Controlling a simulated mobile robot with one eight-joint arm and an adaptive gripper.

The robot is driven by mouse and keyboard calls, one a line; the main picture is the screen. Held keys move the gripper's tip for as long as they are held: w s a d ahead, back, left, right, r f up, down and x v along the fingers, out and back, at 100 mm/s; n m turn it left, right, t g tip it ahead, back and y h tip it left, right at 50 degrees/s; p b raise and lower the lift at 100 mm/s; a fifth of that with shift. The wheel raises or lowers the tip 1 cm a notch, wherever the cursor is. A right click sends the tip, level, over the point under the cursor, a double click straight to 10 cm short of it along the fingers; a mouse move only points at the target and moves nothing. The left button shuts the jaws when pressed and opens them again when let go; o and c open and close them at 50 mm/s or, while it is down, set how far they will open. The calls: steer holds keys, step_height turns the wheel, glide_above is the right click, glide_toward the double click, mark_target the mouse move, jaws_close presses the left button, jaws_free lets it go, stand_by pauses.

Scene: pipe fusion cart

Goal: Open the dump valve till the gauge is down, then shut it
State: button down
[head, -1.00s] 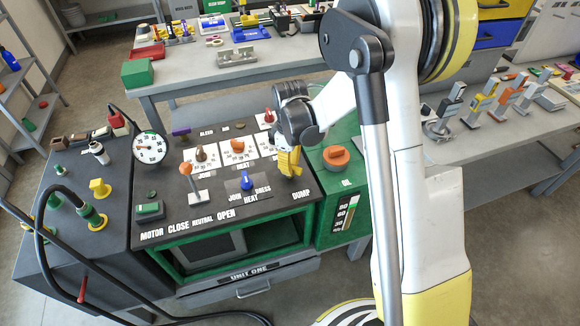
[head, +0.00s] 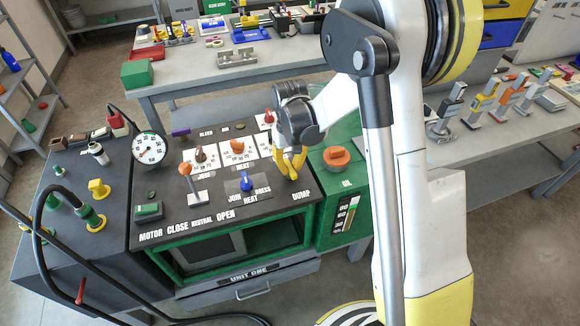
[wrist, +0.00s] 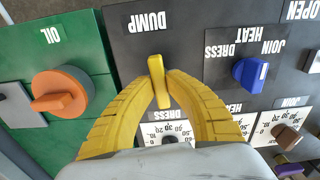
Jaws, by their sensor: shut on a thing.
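The dump valve's yellow handle (wrist: 158,82) sits beside the DUMP label in the wrist view. My gripper (wrist: 158,92) is shut on it, one yellow finger on each side. In the head view my gripper (head: 291,175) reaches down to the panel's right side, above the DUMP lettering, and its fingers hide most of the handle. The round white gauge (head: 150,148) stands at the panel's left edge, in the clear. Its dark needle is small, and I cannot read the value.
A blue selector knob (wrist: 250,73) and an orange lever (head: 187,172) stand on the panel (head: 222,200). An orange OIL knob (head: 337,156) is on the green box to the right. A black hose (head: 42,240) loops along the left.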

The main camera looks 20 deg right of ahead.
mark_target(290, 167)
steer(key=shift+m, duration=0.3)
steer(key=c, duration=1.4)
jaws_free()
steer(key=shift+r, duration=0.1)
step_height(290, 167, up, 12)
steer(key=shift+f, duration=0.1)
